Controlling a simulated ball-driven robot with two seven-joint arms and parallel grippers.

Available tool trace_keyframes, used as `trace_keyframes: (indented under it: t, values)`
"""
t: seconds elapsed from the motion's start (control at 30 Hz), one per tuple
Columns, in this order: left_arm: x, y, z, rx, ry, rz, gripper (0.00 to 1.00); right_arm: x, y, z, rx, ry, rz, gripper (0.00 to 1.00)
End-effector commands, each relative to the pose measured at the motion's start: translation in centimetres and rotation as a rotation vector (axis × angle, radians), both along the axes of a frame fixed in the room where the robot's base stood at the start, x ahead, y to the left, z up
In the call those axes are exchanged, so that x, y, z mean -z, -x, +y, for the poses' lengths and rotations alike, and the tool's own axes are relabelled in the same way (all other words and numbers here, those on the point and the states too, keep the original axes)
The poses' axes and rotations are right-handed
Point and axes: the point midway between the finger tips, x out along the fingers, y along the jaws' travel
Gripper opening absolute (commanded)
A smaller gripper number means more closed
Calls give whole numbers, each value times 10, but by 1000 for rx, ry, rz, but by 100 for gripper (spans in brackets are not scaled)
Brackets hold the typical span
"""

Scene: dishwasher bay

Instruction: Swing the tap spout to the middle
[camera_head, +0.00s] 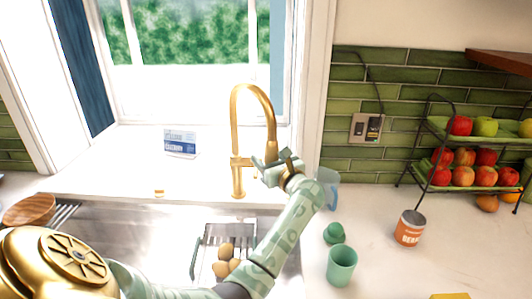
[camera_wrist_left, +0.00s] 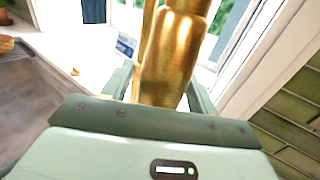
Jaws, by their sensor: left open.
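The gold tap (camera_head: 237,130) stands behind the sink, with its arched spout hanging to the right of its post. My left gripper (camera_head: 271,168) is at the spout's hanging end, in front of the window sill. In the left wrist view the thick gold spout end (camera_wrist_left: 171,62) fills the space between the two open fingers of the left gripper (camera_wrist_left: 162,88). I cannot tell whether either finger touches it. The sink (camera_head: 130,235) lies below and to the left of the tap. My right gripper is not in view.
A rack with eggs (camera_head: 228,252) sits in the sink below my left forearm. A green cup (camera_head: 341,265), an orange-brown can (camera_head: 410,228) and a tiered fruit stand (camera_head: 475,155) occupy the right counter. A blue-white packet (camera_head: 180,143) is on the sill.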

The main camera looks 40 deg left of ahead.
Motion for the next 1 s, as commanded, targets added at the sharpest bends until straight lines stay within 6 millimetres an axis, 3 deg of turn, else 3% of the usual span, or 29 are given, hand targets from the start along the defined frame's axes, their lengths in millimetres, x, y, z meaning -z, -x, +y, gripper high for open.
trace_keyframes:
  t: [0.27, 0.4, 0.47, 0.5, 0.77, 1.0]
  values:
    - [0, 0, 1, 0, 0, 0, 59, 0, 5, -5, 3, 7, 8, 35]
    - [0, 0, 1, 0, 0, 1, 20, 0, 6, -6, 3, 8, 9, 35]
    - [0, 0, 1, 0, 0, 1, 3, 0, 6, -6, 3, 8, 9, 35]
    - [0, 0, 1, 0, 0, 1, 0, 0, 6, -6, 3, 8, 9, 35]
    - [-2, 7, 2, 33, -1, 2, 0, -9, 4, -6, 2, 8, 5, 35]
    - [-5, 32, 9, 164, -3, 4, 0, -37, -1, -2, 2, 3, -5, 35]
